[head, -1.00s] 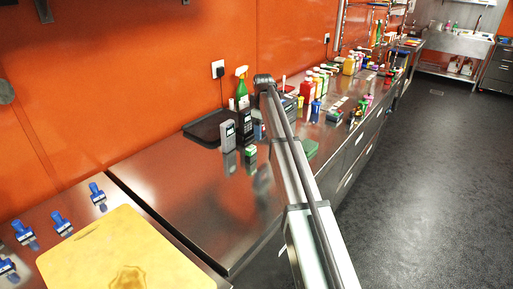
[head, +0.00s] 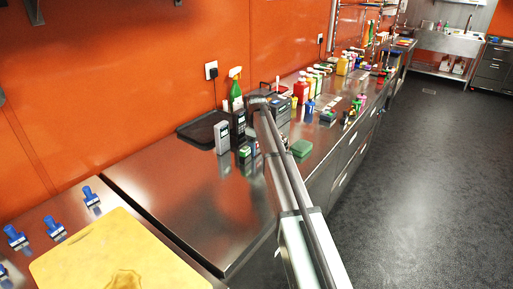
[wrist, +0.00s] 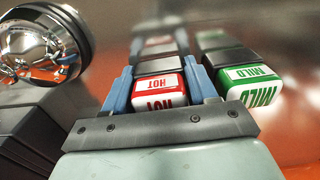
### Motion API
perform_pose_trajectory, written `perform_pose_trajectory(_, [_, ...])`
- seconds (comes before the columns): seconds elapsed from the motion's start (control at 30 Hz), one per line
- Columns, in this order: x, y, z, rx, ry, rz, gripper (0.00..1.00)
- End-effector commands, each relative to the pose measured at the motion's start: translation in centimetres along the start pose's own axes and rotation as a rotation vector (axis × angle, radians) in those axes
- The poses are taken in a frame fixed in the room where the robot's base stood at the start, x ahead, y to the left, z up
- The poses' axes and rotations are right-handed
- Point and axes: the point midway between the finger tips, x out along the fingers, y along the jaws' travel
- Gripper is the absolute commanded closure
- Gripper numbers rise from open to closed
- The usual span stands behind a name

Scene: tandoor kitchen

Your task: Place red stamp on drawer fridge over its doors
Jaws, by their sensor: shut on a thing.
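The red stamp (wrist: 158,90), with a white label reading HOT, sits between the blue fingers of my gripper (wrist: 161,88) in the wrist view. My gripper is shut on it; whether it is clear of the steel surface I cannot tell. A green stamp labelled MILD (wrist: 250,84) stands just right of the fingers, and shows in the head view (head: 244,152). In the head view my arm hides most of the gripper. The long steel counter (head: 180,205) has drawer or door fronts (head: 346,170) along its right side; which part is the drawer fridge is unclear.
A dark tray (head: 192,131), grey device (head: 221,137), black device (head: 238,125) and green spray bottle (head: 235,92) stand near the arm. A green sponge (head: 301,148) lies right of it. Several bottles line the back. A yellow board (head: 100,250) is at front left; bare steel lies between.

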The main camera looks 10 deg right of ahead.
Motion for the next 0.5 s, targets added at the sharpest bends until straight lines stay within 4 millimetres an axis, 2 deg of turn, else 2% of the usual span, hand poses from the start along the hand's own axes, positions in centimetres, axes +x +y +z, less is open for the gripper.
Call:
perform_pose_trajectory(0.03, [0.16,-0.01,0.00,0.000,0.000,0.000,0.74])
perform_pose_trajectory(0.07, [0.19,0.00,0.00,0.000,0.000,0.000,0.42])
perform_pose_trajectory(0.17, [0.15,0.00,0.00,0.000,0.000,0.000,0.32])
perform_pose_trajectory(0.5, [-0.30,0.02,-0.01,0.000,0.000,0.000,0.32])
